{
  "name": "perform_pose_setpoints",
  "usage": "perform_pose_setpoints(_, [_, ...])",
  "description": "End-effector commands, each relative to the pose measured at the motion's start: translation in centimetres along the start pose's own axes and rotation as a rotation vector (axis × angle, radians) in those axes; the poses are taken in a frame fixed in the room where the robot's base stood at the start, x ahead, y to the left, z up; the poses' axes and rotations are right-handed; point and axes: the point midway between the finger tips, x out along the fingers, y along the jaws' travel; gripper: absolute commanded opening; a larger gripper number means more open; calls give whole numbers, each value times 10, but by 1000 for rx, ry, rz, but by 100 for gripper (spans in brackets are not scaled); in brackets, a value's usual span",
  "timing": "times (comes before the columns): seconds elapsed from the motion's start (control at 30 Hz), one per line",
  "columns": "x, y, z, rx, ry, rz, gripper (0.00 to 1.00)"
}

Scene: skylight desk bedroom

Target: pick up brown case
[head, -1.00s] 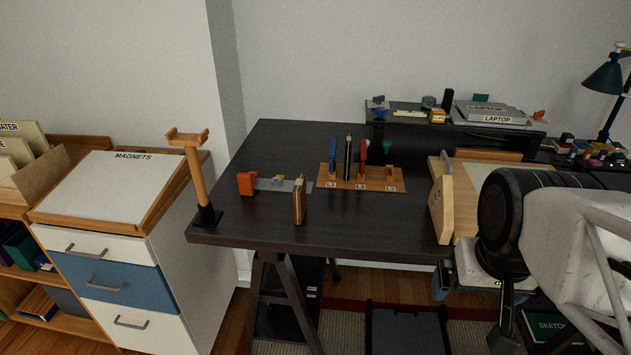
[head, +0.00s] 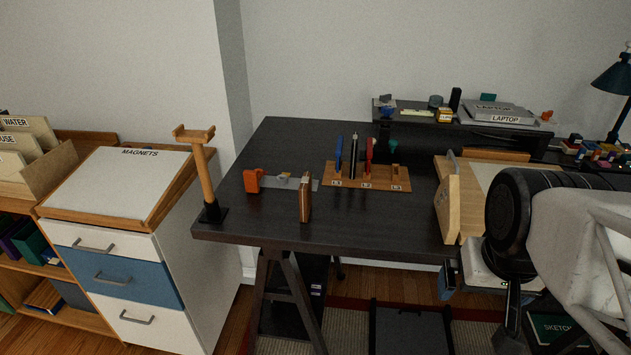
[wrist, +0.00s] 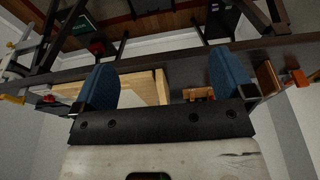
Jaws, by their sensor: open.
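The brown case (head: 305,198) stands upright on its narrow edge on the dark desk (head: 280,218), close to the front edge. In the wrist view it appears as a small brown block (wrist: 267,78) at the right, just outside the right finger. My gripper (wrist: 167,78) shows two blue-padded fingers spread wide apart, with nothing held between them. In the head view my arm is at the right, well apart from the case, and the fingertips cannot be made out there.
An orange tool (head: 253,180) lies left of the case, and a wooden pen rack (head: 375,180) is behind it to the right. A wooden stand (head: 205,175) rises at the desk's left corner. A wooden board holder (head: 447,205) stands between case and arm.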

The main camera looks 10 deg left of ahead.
Motion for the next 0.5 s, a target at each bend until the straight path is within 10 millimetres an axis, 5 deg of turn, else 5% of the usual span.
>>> perform_pose_setpoints(0.5, [4,-13,-14,79,-43,-60,100])
